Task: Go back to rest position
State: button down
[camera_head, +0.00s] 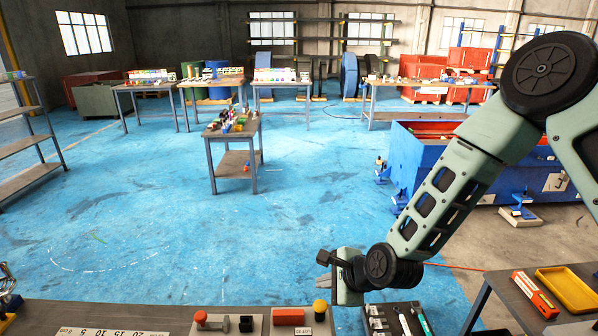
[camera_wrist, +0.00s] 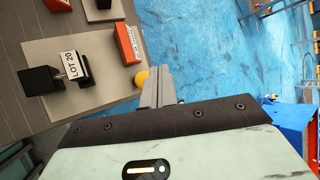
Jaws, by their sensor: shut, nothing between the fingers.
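My gripper (camera_wrist: 162,88) shows in the wrist view as two grey fingers pressed together, with nothing between them. In the head view my gripper (camera_head: 326,270) is at the lower middle, beyond the bench's far edge and pointing left. It is close to the yellow knob (camera_head: 320,306) on the bench, which also shows just left of the fingers in the wrist view (camera_wrist: 142,78). I cannot tell how much gap there is between them.
The near bench (camera_head: 100,312) carries a red block (camera_head: 288,316), a small black block (camera_head: 246,323) and a red-topped part (camera_head: 201,318). A yellow tray (camera_head: 568,290) sits at lower right. A blue container (camera_head: 410,160) stands behind my arm. The blue floor (camera_head: 150,220) is open.

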jog(key=s+d+r+n+g+h, duration=0.2)
jog(key=s+r+n, duration=0.6)
jog(key=s+n, duration=0.4)
jog(key=s+d+r+n+g+h, duration=0.3)
jog(key=s+r+n, duration=0.6)
jog(key=s+n, duration=0.4)
jog(key=s+d+g, duration=0.1)
jog(key=s+d, duration=0.1)
jog(key=s, duration=0.1)
jog(key=shift+r+h+b, duration=0.15)
jog(key=shift+h+b, duration=0.15)
